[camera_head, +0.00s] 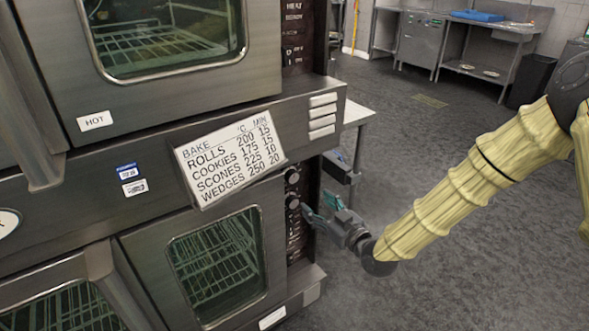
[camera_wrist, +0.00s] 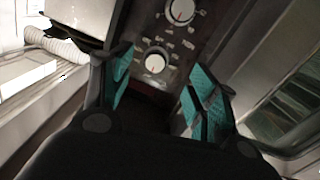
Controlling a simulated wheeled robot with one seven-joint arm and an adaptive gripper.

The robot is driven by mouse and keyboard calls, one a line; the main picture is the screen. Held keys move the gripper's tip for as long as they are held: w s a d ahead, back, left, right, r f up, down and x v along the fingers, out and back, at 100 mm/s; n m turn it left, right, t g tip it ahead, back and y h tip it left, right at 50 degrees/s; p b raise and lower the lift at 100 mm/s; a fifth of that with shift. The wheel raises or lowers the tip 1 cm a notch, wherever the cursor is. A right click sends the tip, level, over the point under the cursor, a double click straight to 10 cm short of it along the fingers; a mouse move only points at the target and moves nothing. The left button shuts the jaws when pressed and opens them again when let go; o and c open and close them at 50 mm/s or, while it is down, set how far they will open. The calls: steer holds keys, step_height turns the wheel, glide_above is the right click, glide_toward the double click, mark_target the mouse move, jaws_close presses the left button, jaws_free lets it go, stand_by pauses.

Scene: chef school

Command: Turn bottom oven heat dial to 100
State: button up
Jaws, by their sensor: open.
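The bottom oven's dark control panel (camera_head: 296,235) is a narrow vertical strip right of its glass door. Two round silver dials are on it: an upper dial (camera_head: 292,175) and a lower dial (camera_head: 293,200). In the wrist view one dial (camera_wrist: 155,63) appears between my finger tips and another dial (camera_wrist: 181,11) lies beyond, at the top. Which one is the heat dial, and the numbers around them, are too small to read. My gripper (camera_head: 318,206) is open and empty, with teal fingers (camera_wrist: 158,83) pointing at the panel close to the lower dial; contact cannot be told.
A sign (camera_head: 230,150) listing bake temperatures hangs tilted on the oven front. The bottom oven's door (camera_head: 190,300) is closed. The top oven (camera_head: 180,85) stands above. A small white table (camera_head: 357,113) is behind the oven's right side. Open grey floor (camera_head: 450,260) lies to the right.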

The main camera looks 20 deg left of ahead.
mark_target(294, 179)
steer(key=shift+y, duration=0.3)
steer(key=x, duration=0.4)
steer(key=r+x, duration=0.1)
steer(key=x, duration=0.2)
steer(key=r+x, duration=0.1)
steer(key=x, duration=0.3)
steer(key=shift+w+a+r, duration=0.1)
steer(key=shift+w+a, duration=0.1)
steer(key=shift+a, duration=0.1)
steer(key=c, duration=1)
